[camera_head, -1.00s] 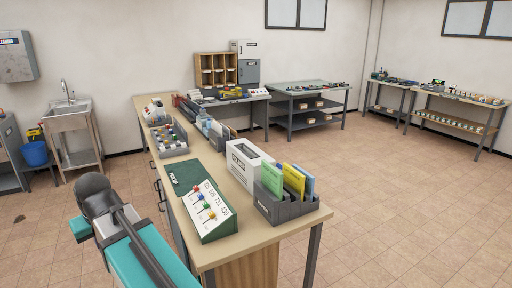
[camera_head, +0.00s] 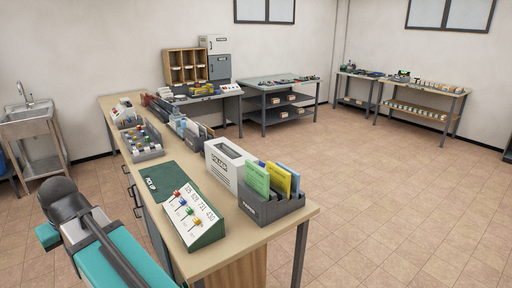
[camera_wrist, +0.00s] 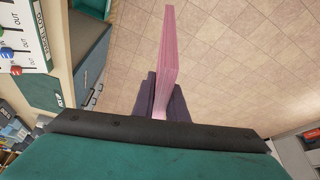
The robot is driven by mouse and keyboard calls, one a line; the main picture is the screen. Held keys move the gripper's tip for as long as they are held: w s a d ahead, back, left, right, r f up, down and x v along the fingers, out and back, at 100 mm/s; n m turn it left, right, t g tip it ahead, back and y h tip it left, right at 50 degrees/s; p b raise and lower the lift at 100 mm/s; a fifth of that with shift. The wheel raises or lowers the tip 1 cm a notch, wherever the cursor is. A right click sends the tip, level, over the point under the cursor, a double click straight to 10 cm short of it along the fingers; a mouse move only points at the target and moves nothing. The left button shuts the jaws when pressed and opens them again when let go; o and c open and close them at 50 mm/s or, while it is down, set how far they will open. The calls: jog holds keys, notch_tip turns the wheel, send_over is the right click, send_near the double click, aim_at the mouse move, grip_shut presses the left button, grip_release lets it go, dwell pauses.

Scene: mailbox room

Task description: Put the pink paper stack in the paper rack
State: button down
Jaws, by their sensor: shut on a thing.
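In the wrist view my gripper (camera_wrist: 164,100) is shut on the pink paper stack (camera_wrist: 167,55). The stack stands edge-on between the dark fingers, over the tiled floor. In the head view my arm is at the lower left, beside the long counter; the gripper tips and the pink stack do not show there. The grey paper rack (camera_head: 272,214) stands at the near right end of the counter. It holds green, yellow and blue papers, and they lean upright in its slots.
Grey bins (camera_head: 140,143) sit farther back. A sink (camera_head: 28,120) is at the left. The floor right of the counter is open.

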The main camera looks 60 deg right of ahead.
jog(key=shift+a, duration=0.2)
jog(key=shift+r, duration=0.1)
jog(key=d+r+m+p, duration=0.1)
jog(key=d+r+p, duration=0.3)
jog(key=d, duration=1.7)
jog(key=d+r+p, duration=0.2)
jog(key=d+r, duration=0.4)
jog(key=d, duration=1.6)
jog(key=s+d+r+m+p, duration=0.15)
jog(key=s+d, duration=0.25)
jog(key=d, duration=0.4)
jog(key=s+d+r+h, duration=0.1)
jog(key=s+d+r, duration=0.1)
jog(key=s+d, duration=0.4)
jog(key=s+d+r+p, duration=0.1)
jog(key=s+d+r, duration=0.15)
jog(key=d, duration=0.65)
jog(key=s+d+f+m, duration=0.1)
jog(key=s+d+f, duration=0.1)
jog(key=s+f, duration=0.4)
jog(key=shift+d+f+p, duration=0.35)
jog(key=shift+d+f, duration=0.05)
jog(key=shift+f, duration=0.15)
